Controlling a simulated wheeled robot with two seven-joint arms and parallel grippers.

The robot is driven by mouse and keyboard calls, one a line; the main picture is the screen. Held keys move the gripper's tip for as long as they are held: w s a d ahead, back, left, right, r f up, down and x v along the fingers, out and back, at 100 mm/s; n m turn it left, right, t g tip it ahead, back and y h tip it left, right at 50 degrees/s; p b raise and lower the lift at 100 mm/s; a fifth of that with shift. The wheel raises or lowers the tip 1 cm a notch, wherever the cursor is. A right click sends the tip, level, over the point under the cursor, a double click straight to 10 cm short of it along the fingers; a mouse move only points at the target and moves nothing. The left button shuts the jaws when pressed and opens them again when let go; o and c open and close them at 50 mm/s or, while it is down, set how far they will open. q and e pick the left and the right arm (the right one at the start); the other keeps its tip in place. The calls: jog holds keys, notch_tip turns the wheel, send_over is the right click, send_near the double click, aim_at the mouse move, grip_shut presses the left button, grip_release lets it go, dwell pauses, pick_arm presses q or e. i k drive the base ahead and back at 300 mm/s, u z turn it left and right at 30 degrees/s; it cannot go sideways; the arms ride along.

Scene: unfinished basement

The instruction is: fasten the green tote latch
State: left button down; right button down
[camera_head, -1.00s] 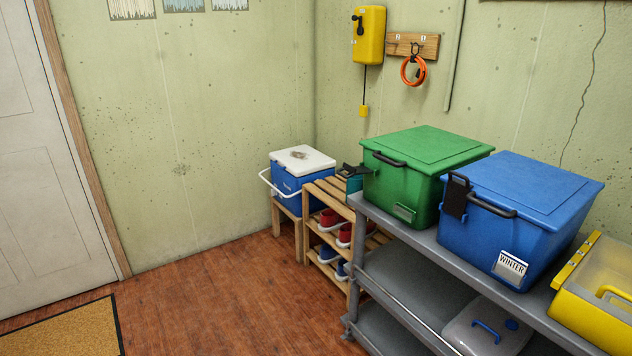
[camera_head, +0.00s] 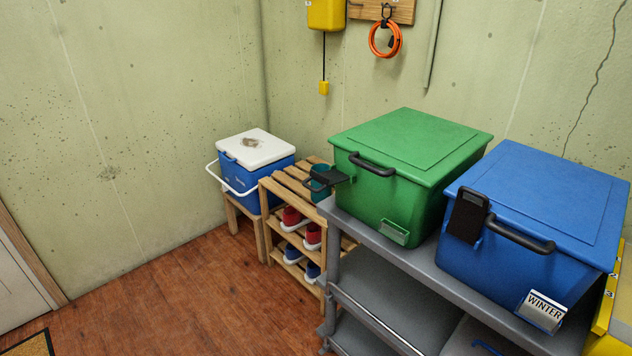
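The green tote (camera_head: 400,180) stands on the grey shelf unit with its green lid on. A black handle (camera_head: 372,164) is on its front. A black flap (camera_head: 333,176), which looks like its latch, sticks out sideways from the tote's left side, away from the wall of the tote. Its exact hinge point is too small to tell. Neither of my grippers is in view.
A blue tote (camera_head: 540,225) with a black flap (camera_head: 466,214) hanging down stands right of the green one. A wooden shoe rack (camera_head: 280,196) and a cooler (camera_head: 245,175) stand to the left. The wooden floor (camera_head: 170,300) in front is clear.

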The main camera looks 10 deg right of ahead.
aim_at(330, 176)
jog(key=z, duration=0.5)
jog(key=i, duration=0.9)
jog(key=z, duration=0.1)
